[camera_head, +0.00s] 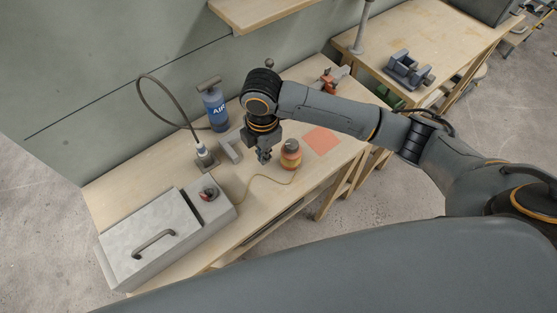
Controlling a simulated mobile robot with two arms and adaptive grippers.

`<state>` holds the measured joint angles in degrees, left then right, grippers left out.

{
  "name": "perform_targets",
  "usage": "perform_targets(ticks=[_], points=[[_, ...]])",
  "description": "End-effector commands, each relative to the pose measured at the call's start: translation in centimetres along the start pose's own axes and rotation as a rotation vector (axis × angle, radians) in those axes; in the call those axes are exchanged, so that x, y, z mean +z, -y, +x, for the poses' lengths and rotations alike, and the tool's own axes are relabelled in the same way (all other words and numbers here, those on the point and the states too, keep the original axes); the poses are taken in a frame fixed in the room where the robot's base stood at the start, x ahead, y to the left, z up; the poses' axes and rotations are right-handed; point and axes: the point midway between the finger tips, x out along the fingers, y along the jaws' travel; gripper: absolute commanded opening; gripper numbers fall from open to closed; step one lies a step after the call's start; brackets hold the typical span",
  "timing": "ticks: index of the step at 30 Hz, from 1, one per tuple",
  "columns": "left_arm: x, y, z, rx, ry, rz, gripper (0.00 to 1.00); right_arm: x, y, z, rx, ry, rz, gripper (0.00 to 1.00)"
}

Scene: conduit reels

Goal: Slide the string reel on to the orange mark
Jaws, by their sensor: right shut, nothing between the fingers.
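The orange mark (322,140) is a flat square on the bench, to the right of the reel and a little farther back. The reel is beside the mark, not on it. My right gripper (264,158) is shut and empty, pointing down just left of the reel. I cannot tell whether it touches the reel. My left gripper is not in view.
A grey box with a handle (150,238) fills the bench's left end. A blue air bottle (216,108), a cable stand (205,158) and a grey bracket (230,150) stand behind. An orange-and-grey tool (331,79) lies beyond the mark. The bench's front edge is close to the reel.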

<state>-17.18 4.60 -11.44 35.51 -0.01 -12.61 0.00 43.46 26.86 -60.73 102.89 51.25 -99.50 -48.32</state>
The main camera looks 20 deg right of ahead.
Motion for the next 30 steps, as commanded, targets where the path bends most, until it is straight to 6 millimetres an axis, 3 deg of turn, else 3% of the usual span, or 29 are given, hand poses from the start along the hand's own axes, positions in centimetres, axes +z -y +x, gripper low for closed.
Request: perform_targets(ticks=[4,8,21,25,30], points=[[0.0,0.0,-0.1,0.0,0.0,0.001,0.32,0.9,-0.1,-0.2,-0.02,0.026,-0.036,0.0],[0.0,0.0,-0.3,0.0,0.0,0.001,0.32,0.9,-0.1,1.0,-0.023,0.026,-0.037,0.0],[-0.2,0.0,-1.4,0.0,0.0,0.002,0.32,1.4,0.1,9.6,-0.02,0.027,-0.033,0.0],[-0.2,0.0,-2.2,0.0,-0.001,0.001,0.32,3.6,-0.1,9.2,-0.018,0.028,-0.033,0.0],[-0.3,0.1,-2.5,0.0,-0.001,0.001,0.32,4.9,-0.1,9.3,-0.017,0.025,-0.035,0.0]])
